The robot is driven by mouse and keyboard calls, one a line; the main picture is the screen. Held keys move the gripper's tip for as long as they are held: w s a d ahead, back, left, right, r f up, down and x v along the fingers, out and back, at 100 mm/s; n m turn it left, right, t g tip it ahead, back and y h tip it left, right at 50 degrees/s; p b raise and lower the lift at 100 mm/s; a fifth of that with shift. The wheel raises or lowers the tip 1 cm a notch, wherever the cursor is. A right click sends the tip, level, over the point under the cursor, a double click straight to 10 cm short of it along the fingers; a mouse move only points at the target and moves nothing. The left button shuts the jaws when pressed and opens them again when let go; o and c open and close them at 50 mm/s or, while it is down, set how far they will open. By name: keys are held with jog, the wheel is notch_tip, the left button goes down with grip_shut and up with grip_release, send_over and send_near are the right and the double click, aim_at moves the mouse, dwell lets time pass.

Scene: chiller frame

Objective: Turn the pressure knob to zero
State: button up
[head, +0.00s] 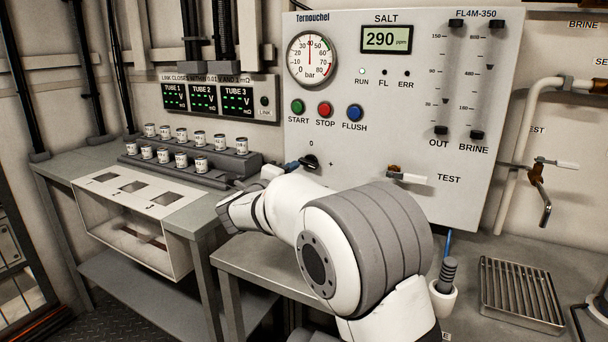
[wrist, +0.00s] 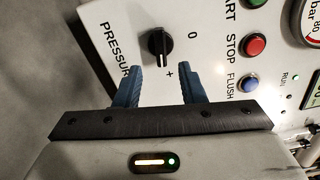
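The black pressure knob (head: 309,162) is low on the white panel (head: 465,130). A "0" is printed above it and a "+" to its right. In the wrist view the knob (wrist: 159,43) has a raised grip bar lying roughly along the "+" direction, not towards the "0". My gripper (wrist: 157,78) is open and empty. Its two blue fingers point at the panel on either side of the knob's line, with the knob a little beyond their tips. In the head view my arm hides most of the gripper; a blue finger shows just left of the knob.
The pressure gauge (head: 312,58) has its needle about straight up. Green, red and blue buttons (head: 325,109) sit above the knob. A valve handle (head: 408,177) sticks out to the right.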

aim_at(306, 165)
jog(key=x, duration=0.7)
jog(key=shift+c, duration=0.4)
grip_shut()
